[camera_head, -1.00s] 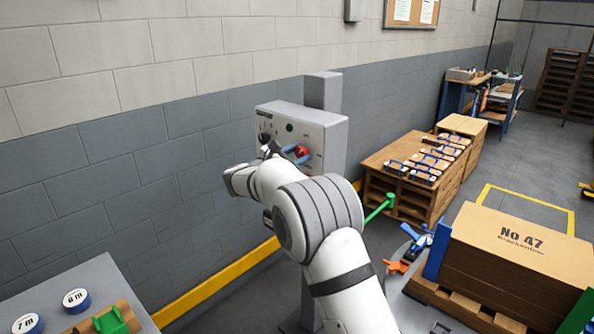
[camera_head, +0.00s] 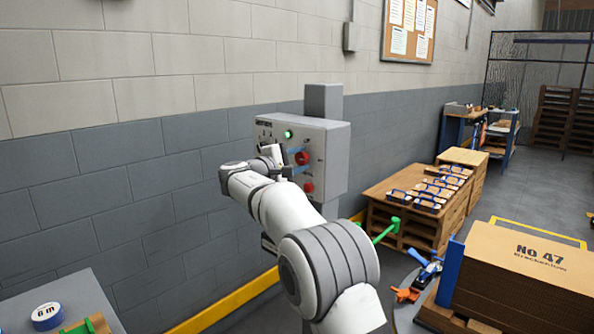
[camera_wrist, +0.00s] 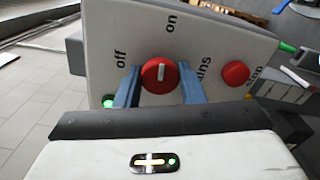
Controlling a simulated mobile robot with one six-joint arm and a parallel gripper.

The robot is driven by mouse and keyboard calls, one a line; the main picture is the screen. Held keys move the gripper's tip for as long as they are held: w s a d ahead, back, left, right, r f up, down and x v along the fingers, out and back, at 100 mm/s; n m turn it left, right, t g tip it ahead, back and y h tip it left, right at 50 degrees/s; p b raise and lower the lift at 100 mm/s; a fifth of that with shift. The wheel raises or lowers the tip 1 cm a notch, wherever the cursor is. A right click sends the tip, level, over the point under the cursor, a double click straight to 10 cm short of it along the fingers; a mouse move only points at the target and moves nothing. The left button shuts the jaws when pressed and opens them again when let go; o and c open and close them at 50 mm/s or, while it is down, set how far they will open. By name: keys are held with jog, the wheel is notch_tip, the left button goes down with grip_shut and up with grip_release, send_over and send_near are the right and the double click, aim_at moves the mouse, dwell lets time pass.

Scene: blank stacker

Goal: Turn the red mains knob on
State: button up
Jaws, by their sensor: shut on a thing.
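The red mains knob (camera_wrist: 160,78) is on a pale control panel (camera_wrist: 222,38). In the wrist view its white mark points up the picture, roughly toward the printed word "on"; "off" is to the left. My gripper (camera_wrist: 159,88) is shut on the knob, one blue finger on each side. In the head view the knob (camera_head: 302,158) is on the front of the grey box (camera_head: 330,150), and my gripper (camera_head: 296,160) reaches it from the left. A green lamp (camera_head: 288,134) on the panel is lit; a green light (camera_wrist: 108,102) also shows in the wrist view.
A red stop button (camera_wrist: 235,73) is beside the knob; it also shows below it in the head view (camera_head: 308,187). Wooden crates (camera_head: 405,215) and a cardboard stack (camera_head: 520,270) stand to the right. A block wall (camera_head: 100,150) is behind the panel.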

jog(key=shift+m+b, duration=0.4)
jog(key=shift+m, duration=0.1)
jog(key=shift+r, duration=0.1)
jog(key=o, duration=1)
jog(key=v, duration=0.7)
jog(key=shift+s+a, duration=0.3)
jog(key=shift+d, duration=0.1)
